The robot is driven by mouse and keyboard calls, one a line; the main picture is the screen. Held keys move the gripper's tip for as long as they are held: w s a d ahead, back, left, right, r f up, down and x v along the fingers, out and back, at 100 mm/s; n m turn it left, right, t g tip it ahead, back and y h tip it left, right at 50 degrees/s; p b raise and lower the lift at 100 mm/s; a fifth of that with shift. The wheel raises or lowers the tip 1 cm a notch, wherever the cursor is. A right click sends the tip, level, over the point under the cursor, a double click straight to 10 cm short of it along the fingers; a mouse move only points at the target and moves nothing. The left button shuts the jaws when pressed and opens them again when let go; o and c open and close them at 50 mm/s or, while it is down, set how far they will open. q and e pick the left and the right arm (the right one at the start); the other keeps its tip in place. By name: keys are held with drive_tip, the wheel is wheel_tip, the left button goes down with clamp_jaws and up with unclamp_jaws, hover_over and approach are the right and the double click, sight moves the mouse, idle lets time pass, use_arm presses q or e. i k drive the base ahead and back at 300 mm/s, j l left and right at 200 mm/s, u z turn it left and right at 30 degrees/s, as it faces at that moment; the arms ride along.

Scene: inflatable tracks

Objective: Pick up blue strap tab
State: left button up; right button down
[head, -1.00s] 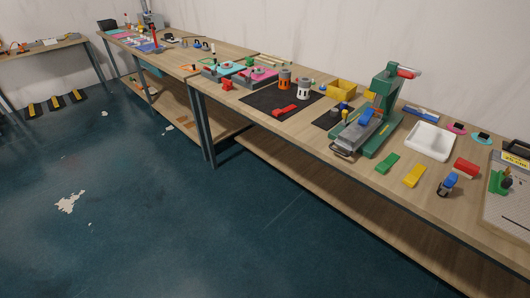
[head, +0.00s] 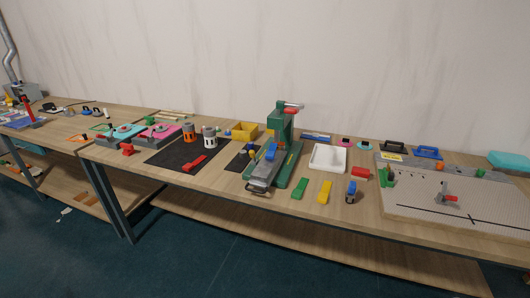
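No piece is clearly recognisable as the blue strap tab; several blue items lie on the long wooden bench (head: 230,193). A blue piece (head: 271,151) sits on the grey slide of the green press (head: 282,125). A small blue and dark item (head: 351,190) stands near the front edge, right of a yellow tab (head: 324,191) and a green tab (head: 299,188). A long blue piece (head: 316,137) lies behind the white tray (head: 328,158). Neither of my grippers is in view.
A red block (head: 360,173) lies right of the tray. A grey perforated board (head: 430,208) covers the bench's right part, with a blue handled piece (head: 427,152) behind it. Dark mats and a yellow bin (head: 244,131) lie left of the press. Open floor is in front.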

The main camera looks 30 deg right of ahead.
sight(270, 155)
drive_tip(key=z, duration=0.25)
drive_tip(key=i+j+z, duration=0.2)
drive_tip(key=z, duration=0.25)
drive_tip(key=i+j+z, duration=0.3)
drive_tip(key=z, duration=0.15)
drive_tip(key=i+j+z, duration=0.2)
drive_tip(key=j+z, duration=0.2)
